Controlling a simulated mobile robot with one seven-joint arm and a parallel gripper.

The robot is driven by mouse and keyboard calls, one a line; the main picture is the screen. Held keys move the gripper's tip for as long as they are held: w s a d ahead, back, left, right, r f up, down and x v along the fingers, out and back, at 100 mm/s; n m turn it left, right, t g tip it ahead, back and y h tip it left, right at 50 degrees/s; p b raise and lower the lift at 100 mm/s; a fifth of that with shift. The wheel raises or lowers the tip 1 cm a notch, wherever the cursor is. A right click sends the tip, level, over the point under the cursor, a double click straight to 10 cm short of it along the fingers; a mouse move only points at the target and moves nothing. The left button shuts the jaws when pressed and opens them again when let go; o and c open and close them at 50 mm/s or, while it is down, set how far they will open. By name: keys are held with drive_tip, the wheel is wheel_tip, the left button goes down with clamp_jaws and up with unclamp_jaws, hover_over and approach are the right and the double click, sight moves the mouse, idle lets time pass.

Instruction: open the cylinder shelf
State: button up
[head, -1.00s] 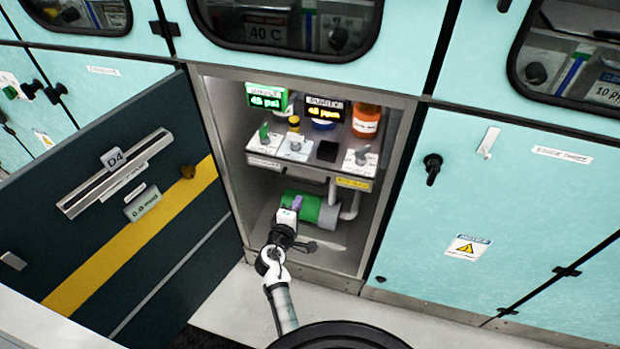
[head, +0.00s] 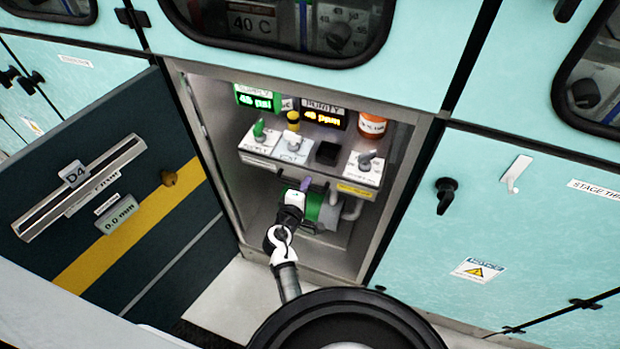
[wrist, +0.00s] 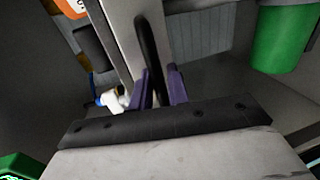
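I cannot tell which level is called the cylinder shelf. My gripper (head: 305,185) is inside the bay, in front of the green cylinder and under the shelf's front edge. In the wrist view, the purple fingers of my gripper (wrist: 160,72) are apart, with a black curved bar (wrist: 147,42) running between them. No firm grip on the bar shows. The green cylinder (wrist: 283,40) is at upper right.
A dark cabinet door (head: 95,225) with a yellow stripe stands open on the left. The right cabinet door (head: 520,215) is closed, with a black knob (head: 447,193).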

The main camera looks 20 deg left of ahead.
drive_tip(key=shift+w, duration=0.15)
drive_tip(key=shift+c, duration=0.3)
clamp_jaws()
drive_tip(key=shift+s, duration=0.2)
